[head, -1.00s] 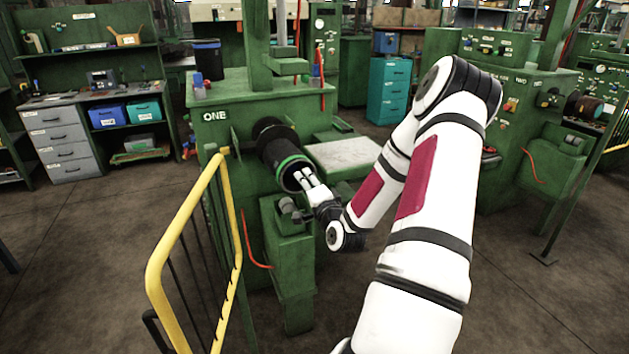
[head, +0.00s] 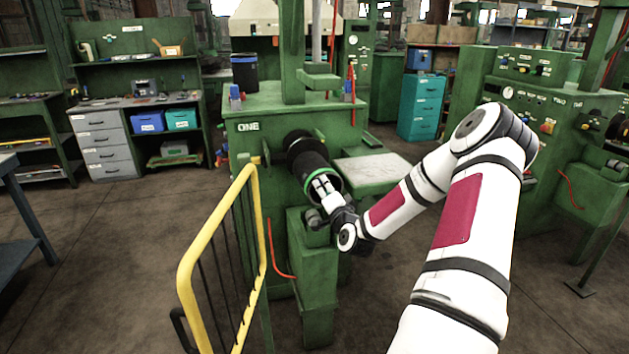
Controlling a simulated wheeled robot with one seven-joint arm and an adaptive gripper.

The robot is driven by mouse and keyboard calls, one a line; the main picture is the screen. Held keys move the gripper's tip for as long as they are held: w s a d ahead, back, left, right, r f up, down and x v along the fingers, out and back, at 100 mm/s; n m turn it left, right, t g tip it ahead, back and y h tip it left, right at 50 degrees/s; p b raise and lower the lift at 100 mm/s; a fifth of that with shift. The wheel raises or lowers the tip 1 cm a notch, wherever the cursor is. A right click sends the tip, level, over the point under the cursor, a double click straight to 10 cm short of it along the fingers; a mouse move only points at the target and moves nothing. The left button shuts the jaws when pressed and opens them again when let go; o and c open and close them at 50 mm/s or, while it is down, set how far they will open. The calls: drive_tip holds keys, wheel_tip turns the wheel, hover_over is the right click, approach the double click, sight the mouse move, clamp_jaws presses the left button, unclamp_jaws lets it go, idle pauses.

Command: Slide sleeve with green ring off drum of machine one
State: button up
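Machine one (head: 262,148), a green machine marked ONE, stands in the middle of the head view. A black sleeve with a green ring (head: 305,166) sits around its drum, which sticks out toward me. The green ring (head: 309,181) is near the sleeve's front end. My gripper (head: 321,183) is at that front end, its pale fingers overlapping the open mouth in the picture. I cannot tell whether the fingers touch the sleeve or how wide they are apart. The drum inside the sleeve is mostly hidden.
A yellow guard rail (head: 217,228) stands left of the drum. A green pedestal (head: 314,262) is below it. A pale-topped table (head: 372,168) is just right of the sleeve. Machine two (head: 530,110) stands at the right. The floor at left is open.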

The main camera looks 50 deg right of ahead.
sight(317, 173)
drive_tip(key=shift+b+x, duration=1.9)
drive_tip(key=shift+x, duration=3)
drive_tip(key=shift+d, duration=0.1)
clamp_jaws()
drive_tip(key=shift+s+f, duration=0.1)
drive_tip(key=shift+s, duration=0.05)
drive_tip(key=shift+d, duration=0.1)
